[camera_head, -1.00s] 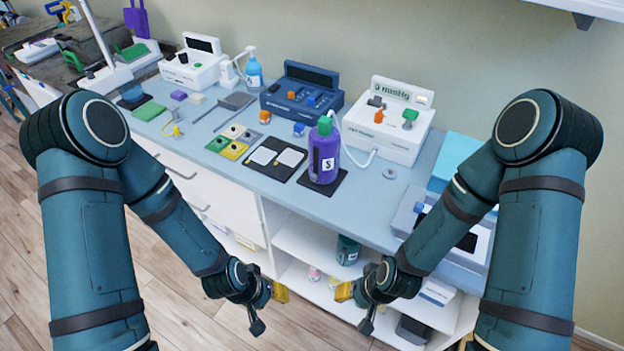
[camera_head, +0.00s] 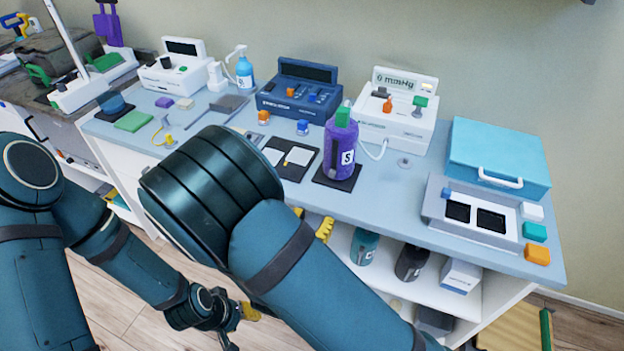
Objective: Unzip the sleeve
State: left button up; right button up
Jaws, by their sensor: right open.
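A purple sleeve (camera_head: 340,151) with a white "S" label wraps an upright bottle with a green cap (camera_head: 342,117). The bottle stands on a black mat (camera_head: 337,181) near the counter's front edge. Any zip on the sleeve is too small to make out. My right gripper (camera_head: 319,225) shows yellow fingers just in front of the counter edge, below and left of the sleeve, apart from it. It is open, and my forearm hides part of it. My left gripper (camera_head: 248,311) is low over the floor at the left, well away from the sleeve, its jaws unclear.
A white mmHg device (camera_head: 395,128) with a tube stands behind the sleeve, and a dark blue device (camera_head: 300,92) to its left. A blue case (camera_head: 497,152) and a grey tray unit (camera_head: 436,211) are at the right. Bare counter (camera_head: 400,192) lies right of the mat.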

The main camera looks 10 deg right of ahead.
aim_at(331, 175)
jog(key=shift+t+h, duration=0.4)
jog(key=x, duration=0.4)
jog(key=r+b+x, duration=0.1)
jog(key=x, duration=0.8)
jog(key=shift+w+a+r, duration=0.2)
jog(key=shift+w+r, duration=0.05)
jog(key=shift+r, duration=0.05)
grip_shut()
